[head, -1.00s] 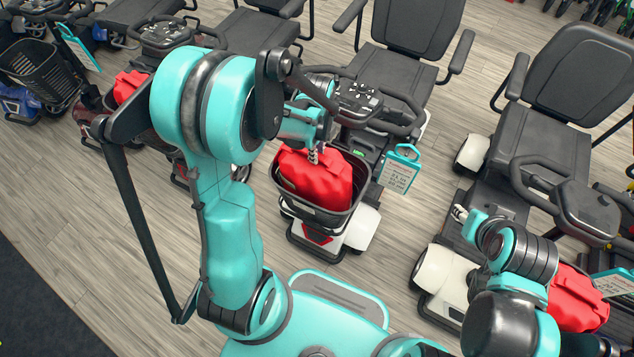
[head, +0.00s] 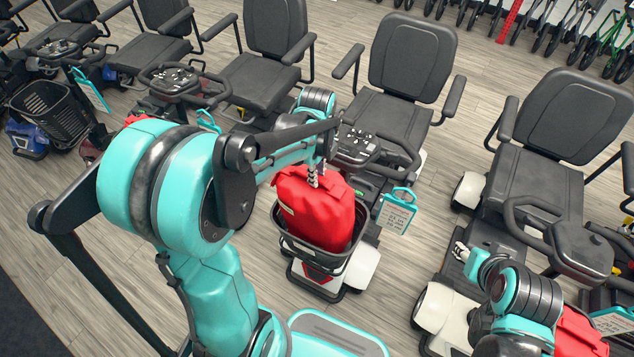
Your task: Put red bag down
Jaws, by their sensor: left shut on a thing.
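A red bag (head: 315,212) stands upright, partly inside the black front basket (head: 318,258) of a white scooter in the middle of the head view. Its top rises well above the basket rim and its lower end is inside. My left gripper (head: 314,180) is shut on the top of the red bag. My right gripper (head: 461,250) is at the lower right, beside another scooter and away from the bag. I cannot tell how far its fingers are apart.
A row of scooters with black seats (head: 411,52) stands behind. Another red bag (head: 580,332) is at the lower right, partly hidden by my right arm. A teal tag (head: 397,212) hangs right of the basket. Wood floor (head: 390,290) is clear between scooters.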

